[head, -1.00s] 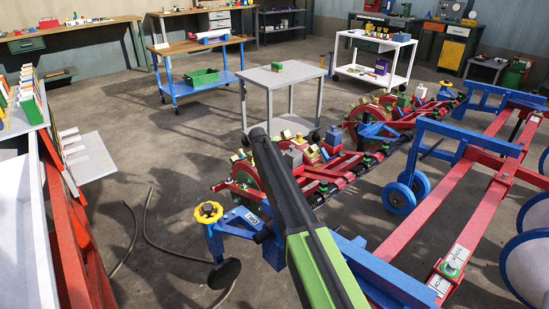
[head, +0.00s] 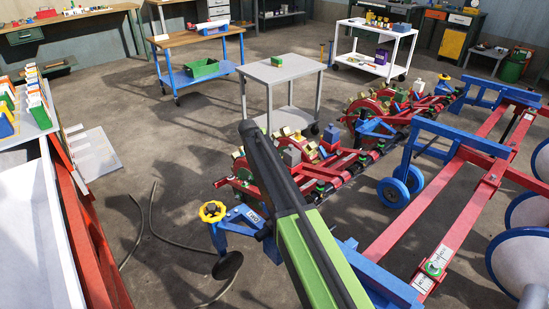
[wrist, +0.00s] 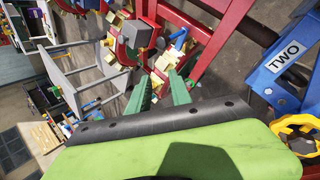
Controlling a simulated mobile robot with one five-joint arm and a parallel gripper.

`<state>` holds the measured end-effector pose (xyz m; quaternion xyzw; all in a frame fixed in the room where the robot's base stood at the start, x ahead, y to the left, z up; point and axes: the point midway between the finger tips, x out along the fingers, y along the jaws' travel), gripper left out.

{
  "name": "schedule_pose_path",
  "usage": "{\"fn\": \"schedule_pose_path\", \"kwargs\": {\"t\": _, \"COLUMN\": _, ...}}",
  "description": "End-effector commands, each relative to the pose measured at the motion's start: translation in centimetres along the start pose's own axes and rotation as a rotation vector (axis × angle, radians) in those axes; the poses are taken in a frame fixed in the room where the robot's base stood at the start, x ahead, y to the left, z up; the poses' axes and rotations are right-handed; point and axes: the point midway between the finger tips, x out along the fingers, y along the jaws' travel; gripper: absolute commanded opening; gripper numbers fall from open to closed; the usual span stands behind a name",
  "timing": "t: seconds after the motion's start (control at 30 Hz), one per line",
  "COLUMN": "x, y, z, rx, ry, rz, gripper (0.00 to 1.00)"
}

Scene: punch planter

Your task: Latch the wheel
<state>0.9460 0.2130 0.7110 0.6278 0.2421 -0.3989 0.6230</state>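Red punch wheels with gold blocks around their rims stand on the planter's red frame. The nearer one (head: 241,176) is partly behind my arm in the head view, and another (head: 364,112) stands behind it. In the wrist view a red wheel with gold blocks (wrist: 122,46) and a grey block (wrist: 138,33) lie beyond my fingertips. My gripper (wrist: 161,79) has two green fingers, apart, with no object clearly held between them. In the head view my arm hides the fingers. I cannot make out a latch.
A blue bracket with a "TWO" label (wrist: 288,65) and a yellow knob (head: 213,211) stand beside my arm. Blue wheels (head: 393,192) and long red beams are at right. A grey cart (head: 284,71) stands behind. Open floor with a cable lies left.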

Motion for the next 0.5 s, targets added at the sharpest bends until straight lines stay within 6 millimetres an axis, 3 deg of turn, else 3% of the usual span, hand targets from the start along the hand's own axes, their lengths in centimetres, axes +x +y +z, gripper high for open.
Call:
{"fn": "schedule_pose_path", "kwargs": {"t": 0.03, "x": -0.1, "y": -0.4, "z": -0.6, "rx": -0.088, "ry": 0.027, "rz": -0.010, "gripper": 0.17}}
{"fn": "schedule_pose_path", "kwargs": {"t": 0.17, "x": -0.9, "y": -2.7, "z": -2.9, "rx": -0.379, "ry": 0.171, "rz": -0.037, "gripper": 0.00}}
{"fn": "schedule_pose_path", "kwargs": {"t": 0.27, "x": -1.1, "y": -4.1, "z": -3.1, "rx": -0.560, "ry": 0.298, "rz": -0.029, "gripper": 0.00}}
{"fn": "schedule_pose_path", "kwargs": {"t": 0.37, "x": -1.0, "y": -5.0, "z": -2.0, "rx": -0.694, "ry": 0.419, "rz": 0.012, "gripper": 0.00}}
{"fn": "schedule_pose_path", "kwargs": {"t": 0.47, "x": -0.6, "y": -5.2, "z": 0.7, "rx": -0.769, "ry": 0.528, "rz": 0.083, "gripper": 0.00}}
{"fn": "schedule_pose_path", "kwargs": {"t": 0.5, "x": -0.3, "y": -5.1, "z": 2.5, "rx": -0.773, "ry": 0.566, "rz": 0.118, "gripper": 0.00}}
